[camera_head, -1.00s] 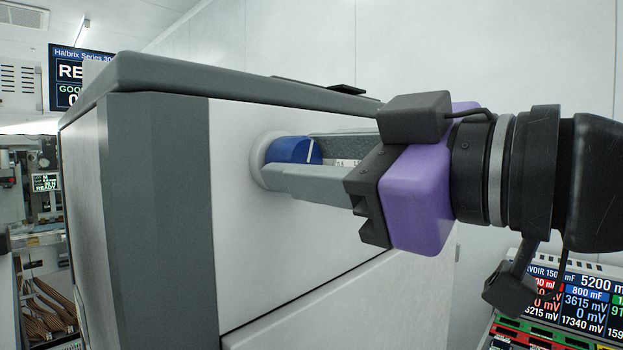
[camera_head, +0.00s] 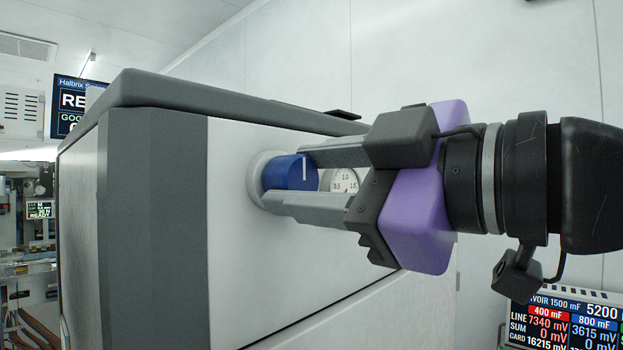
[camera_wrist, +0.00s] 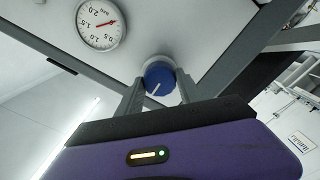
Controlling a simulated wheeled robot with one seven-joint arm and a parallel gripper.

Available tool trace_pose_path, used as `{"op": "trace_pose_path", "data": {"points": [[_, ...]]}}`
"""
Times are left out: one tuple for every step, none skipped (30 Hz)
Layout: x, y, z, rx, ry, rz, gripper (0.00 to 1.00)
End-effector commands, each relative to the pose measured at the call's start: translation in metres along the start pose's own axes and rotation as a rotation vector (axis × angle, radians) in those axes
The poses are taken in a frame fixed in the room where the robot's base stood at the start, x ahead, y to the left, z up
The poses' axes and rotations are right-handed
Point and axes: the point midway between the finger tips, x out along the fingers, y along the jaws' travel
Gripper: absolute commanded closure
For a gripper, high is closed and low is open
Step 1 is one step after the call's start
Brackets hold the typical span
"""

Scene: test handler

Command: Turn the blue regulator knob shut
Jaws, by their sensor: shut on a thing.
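The blue regulator knob (camera_head: 290,172) sits in a pale round collar on the white front panel of a cabinet. A white pointer line shows on its rim in the head view and on its face in the wrist view (camera_wrist: 158,78). My gripper (camera_head: 300,180) is shut on the knob, one grey finger on each side of it; both fingers also flank it in the wrist view (camera_wrist: 157,92). A round pressure gauge (camera_wrist: 101,23) is beside the knob, its red needle between 0 and 2.0; part of it (camera_head: 345,181) shows between my fingers in the head view.
The cabinet's dark top edge (camera_head: 230,98) overhangs the panel above my gripper. A display with coloured readings (camera_head: 565,325) stands at lower right. Other equipment (camera_head: 38,230) is at far left. The space right of my wrist borders a plain white wall.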

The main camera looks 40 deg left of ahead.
Motion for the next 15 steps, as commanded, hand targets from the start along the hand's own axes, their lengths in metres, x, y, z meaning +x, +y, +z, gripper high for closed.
{"op": "trace_pose_path", "data": {"points": [[-0.0004, -0.0002, -0.001, -0.003, 0.001, 0.0, 0.97], [-0.0004, -0.0001, -0.001, -0.003, 0.001, 0.0, 0.97], [-0.0004, -0.0002, -0.001, -0.003, 0.001, 0.0, 0.51], [-0.0004, -0.0002, -0.001, -0.003, 0.001, 0.0, 0.45], [-0.0004, -0.0002, -0.0009, -0.002, 0.001, 0.0, 0.39], [-0.0003, -0.0002, -0.0008, -0.002, 0.001, 0.0, 0.35], [-0.0003, -0.0002, -0.0007, -0.002, 0.001, 0.0, 0.35], [-0.0003, -0.0001, -0.0006, -0.002, 0.001, 0.0, 0.35], [-0.0002, -0.0001, -0.0006, -0.001, 0.001, 0.0, 0.35], [-0.0002, -0.0001, -0.0005, -0.001, 0.001, 0.0, 0.35], [-0.0002, -0.0001, -0.0004, -0.001, 0.001, 0.0, 0.35], [-0.0002, -0.0001, -0.0003, -0.001, 0.0, 0.0, 0.35], [-0.0001, -0.0001, -0.0003, -0.001, 0.0, 0.0, 0.35], [-0.0003, -0.0001, -0.0002, 0.0, 0.0, 0.0, 0.35], [-0.001, -0.0001, -0.0001, 0.0, 0.0, 0.0, 0.35]]}}
